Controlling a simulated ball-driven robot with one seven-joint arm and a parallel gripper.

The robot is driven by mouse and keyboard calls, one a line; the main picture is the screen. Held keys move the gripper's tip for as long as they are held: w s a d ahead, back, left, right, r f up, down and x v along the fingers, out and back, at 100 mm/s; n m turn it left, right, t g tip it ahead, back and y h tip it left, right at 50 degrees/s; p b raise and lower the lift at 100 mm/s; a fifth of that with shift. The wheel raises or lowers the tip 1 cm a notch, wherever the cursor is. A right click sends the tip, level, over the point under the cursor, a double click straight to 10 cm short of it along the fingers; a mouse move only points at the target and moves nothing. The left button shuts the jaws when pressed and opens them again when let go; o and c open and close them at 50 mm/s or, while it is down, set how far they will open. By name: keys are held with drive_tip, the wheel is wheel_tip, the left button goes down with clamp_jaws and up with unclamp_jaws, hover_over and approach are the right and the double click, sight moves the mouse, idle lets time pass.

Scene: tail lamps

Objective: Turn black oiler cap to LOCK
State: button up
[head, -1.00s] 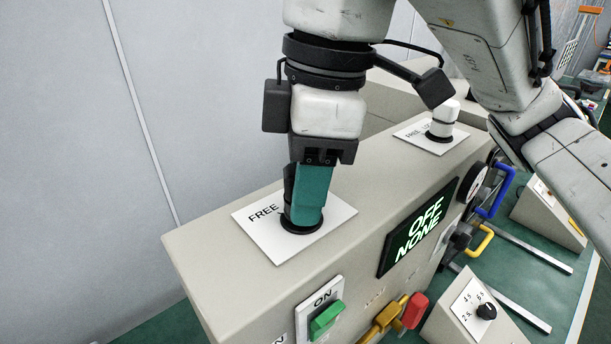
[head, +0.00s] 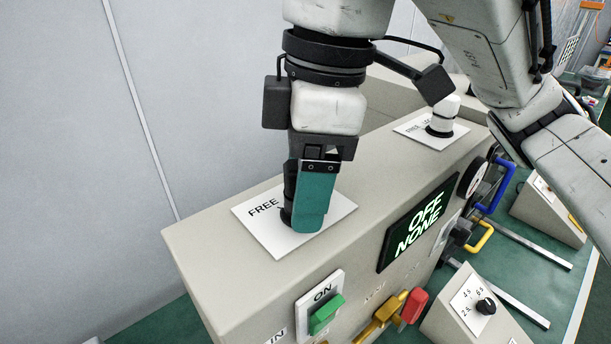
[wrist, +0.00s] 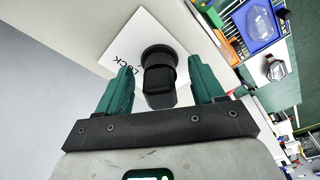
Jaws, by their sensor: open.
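The black oiler cap (wrist: 160,78) stands on a white plate (head: 257,227) on top of the beige machine housing. In the wrist view it sits between my two teal fingers, with gaps visible on both sides. The word LOCK shows in part on the plate left of the cap in that view; FREE reads on the plate in the head view. My gripper (head: 315,205) points down over the cap, open, its fingertips low near the plate. It also shows in the wrist view (wrist: 163,85). In the head view a finger hides most of the cap.
A white cap (head: 443,114) on a second plate stands farther back on the housing. The front face carries a display (head: 418,223) reading OFF NONE, a green switch (head: 326,314), and red and yellow levers (head: 413,306). A grey wall is at left.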

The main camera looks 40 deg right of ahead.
wheel_tip(320, 180, up, 11)
drive_tip(key=d, duration=0.1)
drive_tip(key=shift+s+d+f, duration=0.15)
drive_tip(key=shift+s, duration=0.3)
drive_tip(key=shift+c, duration=0.6)
drive_tip(key=shift+w+r, duration=0.2)
drive_tip(key=shift+r, duration=0.15)
drive_tip(key=shift+a+r, duration=0.15)
drive_tip(key=shift+a, duration=0.15)
drive_tip(key=f, duration=0.6)
drive_tip(key=a+f, duration=0.1)
drive_tip(key=f, duration=0.3)
drive_tip(key=shift+w, duration=0.35)
